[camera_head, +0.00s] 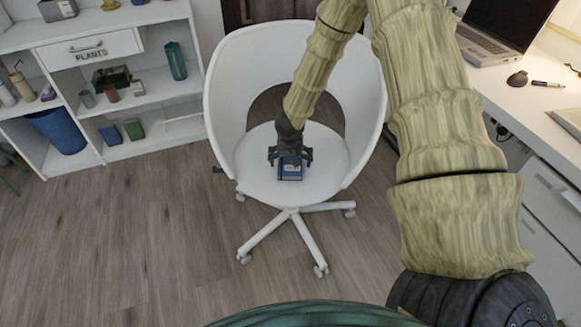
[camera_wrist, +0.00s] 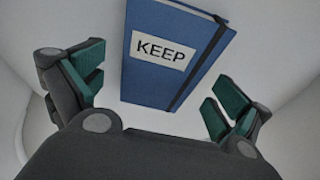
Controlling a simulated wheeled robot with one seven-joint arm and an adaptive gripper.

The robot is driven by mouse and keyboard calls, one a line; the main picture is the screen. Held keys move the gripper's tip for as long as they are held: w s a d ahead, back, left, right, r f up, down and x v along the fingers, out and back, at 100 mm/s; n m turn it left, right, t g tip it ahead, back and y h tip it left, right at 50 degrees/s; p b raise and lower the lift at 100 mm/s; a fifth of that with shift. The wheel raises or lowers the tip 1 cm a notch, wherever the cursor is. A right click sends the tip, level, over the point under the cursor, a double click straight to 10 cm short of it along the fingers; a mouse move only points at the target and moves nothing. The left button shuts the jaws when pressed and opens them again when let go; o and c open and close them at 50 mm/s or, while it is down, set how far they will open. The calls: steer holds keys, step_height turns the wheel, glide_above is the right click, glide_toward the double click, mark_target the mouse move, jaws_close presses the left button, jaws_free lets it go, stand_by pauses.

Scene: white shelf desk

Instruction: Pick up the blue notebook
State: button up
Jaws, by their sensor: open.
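The blue notebook (camera_head: 290,171) lies on the seat of the white chair (camera_head: 250,160). In the wrist view the notebook (camera_wrist: 165,80) has a white label reading "KEEP" and a dark elastic band along its right side. My gripper (camera_head: 290,160) is over the seat right at the notebook and partly covers it in the head view. In the wrist view my gripper (camera_wrist: 158,98) is open, with green-padded fingers to the left and right of the notebook. Both fingers appear apart from it, and the notebook is not held.
The chair's curved back and sides surround the seat. A white shelf (camera_head: 110,40) with several small items stands at the left. A desk (camera_head: 520,105) with a laptop (camera_head: 490,35) is at the right. Wooden floor is clear in front of the chair.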

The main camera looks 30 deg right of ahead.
steer(key=shift+f, duration=0.3)
steer(key=c, duration=1.2)
steer(key=shift+o, duration=0.2)
steer(key=shift+w+r, duration=0.1)
steer(key=shift+r, duration=0.05)
